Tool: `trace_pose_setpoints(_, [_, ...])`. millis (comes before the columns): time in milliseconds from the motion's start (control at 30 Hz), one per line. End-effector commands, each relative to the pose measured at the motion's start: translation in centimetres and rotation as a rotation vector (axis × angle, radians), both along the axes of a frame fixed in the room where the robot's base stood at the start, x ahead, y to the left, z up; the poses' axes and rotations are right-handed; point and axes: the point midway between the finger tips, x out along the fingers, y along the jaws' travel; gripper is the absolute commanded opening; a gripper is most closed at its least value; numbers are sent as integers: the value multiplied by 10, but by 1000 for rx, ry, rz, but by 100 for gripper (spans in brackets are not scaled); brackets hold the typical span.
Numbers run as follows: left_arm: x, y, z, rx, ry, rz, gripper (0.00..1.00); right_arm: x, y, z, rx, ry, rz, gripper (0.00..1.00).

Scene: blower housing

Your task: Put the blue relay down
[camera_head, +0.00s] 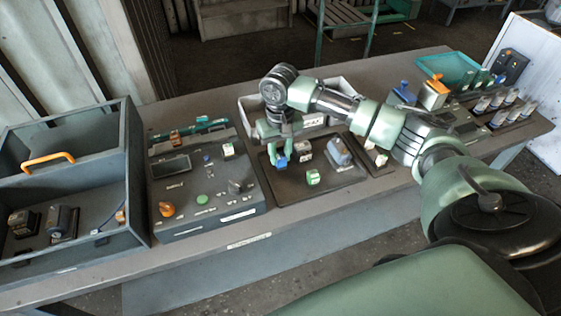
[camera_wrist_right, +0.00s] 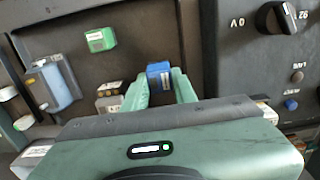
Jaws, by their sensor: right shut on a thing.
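The blue relay (camera_head: 281,162) is between the fingertips of my right gripper (camera_head: 282,155), at the left part of the dark tray (camera_head: 285,192). In the wrist view the blue relay (camera_wrist_right: 159,74) sits between the two green fingers of the right gripper (camera_wrist_right: 160,82), which are shut on it. I cannot tell whether its underside touches the tray. My left gripper is not in view.
On the tray are a green-and-white relay (camera_head: 312,177), a grey-blue cylindrical part (camera_head: 340,152) and a grey-brown block (camera_head: 304,150). A control panel (camera_head: 215,208) with an orange knob stands left of the tray. A grey bin (camera_head: 345,88) stands behind.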

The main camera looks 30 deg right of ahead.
Motion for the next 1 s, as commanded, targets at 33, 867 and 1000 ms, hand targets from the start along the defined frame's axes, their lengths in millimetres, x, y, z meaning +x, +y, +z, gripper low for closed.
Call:
trace_pose_setpoints(33, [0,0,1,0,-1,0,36,0,0,-3,-1,2,0,1])
trace_pose_setpoints(867, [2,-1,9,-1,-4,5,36,0,0,-48,-1,1,1,48])
trace_pose_setpoints(1000, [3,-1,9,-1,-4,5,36,0,0,-48,-1,0,1,48])
